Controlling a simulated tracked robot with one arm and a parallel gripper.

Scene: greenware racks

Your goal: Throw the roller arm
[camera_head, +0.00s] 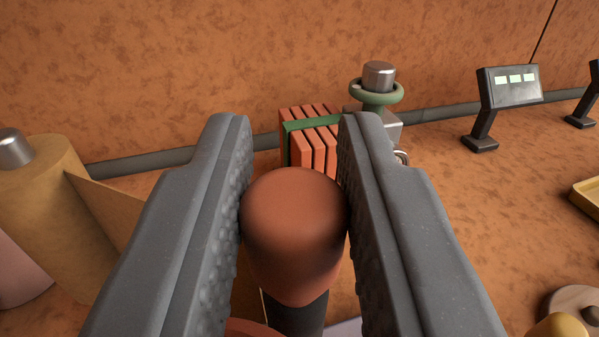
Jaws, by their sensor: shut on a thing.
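The roller arm (294,225) shows as a rounded red-brown knob on a dark shaft. The shaft runs down from the knob toward the bottom edge of the view. My gripper (295,128) has its two grey, studded fingers on either side of the knob and is shut on it. The knob touches the inner faces of both fingers. The lower end of the shaft and whatever it is mounted on are mostly hidden below the knob and by the fingers.
Behind the fingers stand a strapped stack of orange slabs (312,145) and a metal post with a green ring (377,90). A tan roll (60,220) stands at left. A dark display stand (508,100) and a yellow tray (588,198) are at right. Open surface lies right of centre.

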